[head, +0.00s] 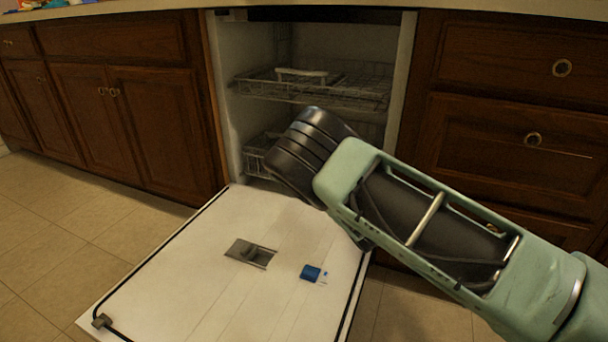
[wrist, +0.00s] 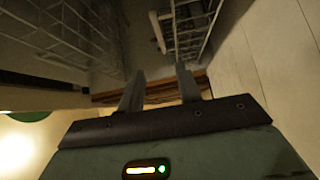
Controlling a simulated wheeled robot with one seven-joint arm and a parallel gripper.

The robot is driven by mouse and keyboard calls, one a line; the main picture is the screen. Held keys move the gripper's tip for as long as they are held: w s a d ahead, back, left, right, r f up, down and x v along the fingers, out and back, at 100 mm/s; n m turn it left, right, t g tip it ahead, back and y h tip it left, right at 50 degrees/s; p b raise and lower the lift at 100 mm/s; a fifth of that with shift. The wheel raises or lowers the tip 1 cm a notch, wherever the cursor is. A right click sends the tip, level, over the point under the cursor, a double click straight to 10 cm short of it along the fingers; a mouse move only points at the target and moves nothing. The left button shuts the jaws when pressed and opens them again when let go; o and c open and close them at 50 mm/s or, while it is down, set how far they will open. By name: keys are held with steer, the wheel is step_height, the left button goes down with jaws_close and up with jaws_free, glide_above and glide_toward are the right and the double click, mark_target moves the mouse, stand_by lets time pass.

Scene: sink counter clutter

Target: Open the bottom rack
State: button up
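The dishwasher stands open with its white door (head: 205,285) folded down. The bottom rack (head: 253,158) is a wire basket low inside the cavity, mostly hidden behind my arm in the head view. In the wrist view, a wire rack near the door side, apparently the bottom rack (wrist: 188,30), lies beyond the fingertips. My gripper (wrist: 160,70) is open, its two fingers apart with nothing visible between them. It reaches into the lower dishwasher opening; in the head view the fingers are hidden behind my arm. I cannot tell whether a finger touches the rack.
The upper rack (head: 315,88) sits inside above the bottom rack, with a pale item on it. Brown cabinets (head: 155,125) and drawers (head: 510,150) flank the opening. The tiled floor (head: 45,240) is clear at the left.

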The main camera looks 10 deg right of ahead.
steer(key=w+a+b, duration=0.2)
steer(key=w+b, duration=0.6)
steer(key=w, duration=0.9)
steer(key=shift+w+a, duration=0.15)
steer(key=shift+a, duration=0.25)
steer(key=shift+f, duration=0.1)
jaws_close()
